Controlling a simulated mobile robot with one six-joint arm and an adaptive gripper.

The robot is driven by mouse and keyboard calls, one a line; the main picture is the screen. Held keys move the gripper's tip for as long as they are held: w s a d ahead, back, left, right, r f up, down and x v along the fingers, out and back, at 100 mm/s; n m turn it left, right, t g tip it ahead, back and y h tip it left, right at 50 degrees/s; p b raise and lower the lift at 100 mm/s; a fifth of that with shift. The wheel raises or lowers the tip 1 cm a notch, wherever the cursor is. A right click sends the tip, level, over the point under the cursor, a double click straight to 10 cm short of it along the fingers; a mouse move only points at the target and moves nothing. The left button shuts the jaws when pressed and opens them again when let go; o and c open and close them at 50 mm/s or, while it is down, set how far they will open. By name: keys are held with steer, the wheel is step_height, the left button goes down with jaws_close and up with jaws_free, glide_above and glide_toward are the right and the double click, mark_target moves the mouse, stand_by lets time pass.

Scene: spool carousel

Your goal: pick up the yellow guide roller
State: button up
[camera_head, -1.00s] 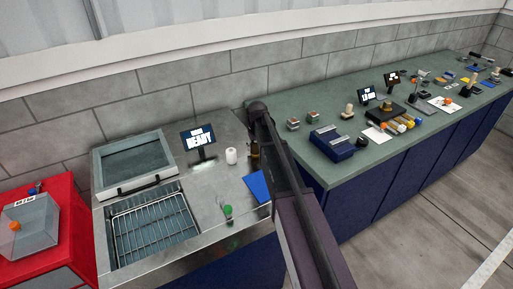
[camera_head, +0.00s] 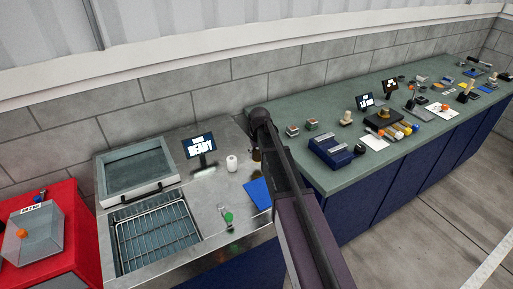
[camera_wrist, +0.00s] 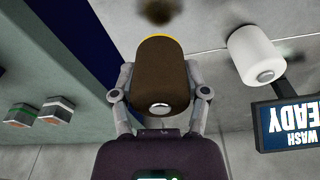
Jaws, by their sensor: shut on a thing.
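A dark brown cylinder with a yellow edge (camera_wrist: 162,78) is between the two fingers of my gripper (camera_wrist: 160,88) in the wrist view. A finger presses on each side of it, and its near end face shows a small pale hub. Only the edge looks yellow; the rest of the surface is brown. In the head view my arm hides most of the gripper, and a small part of the brown cylinder (camera_head: 256,155) shows beside the arm, near the right end of the metal counter.
A white roller (camera_head: 232,163) stands close by on the metal counter (camera_head: 215,180), in front of a screen (camera_head: 199,145) reading READY. A blue sheet (camera_head: 258,192) and a green-topped item (camera_head: 228,217) are nearer the front. The green bench (camera_head: 325,172) at right holds several items.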

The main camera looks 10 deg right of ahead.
steer(key=s, duration=0.8)
steer(key=s+r+p, duration=0.1)
steer(key=s, duration=0.3)
steer(key=shift+s+r, duration=0.1)
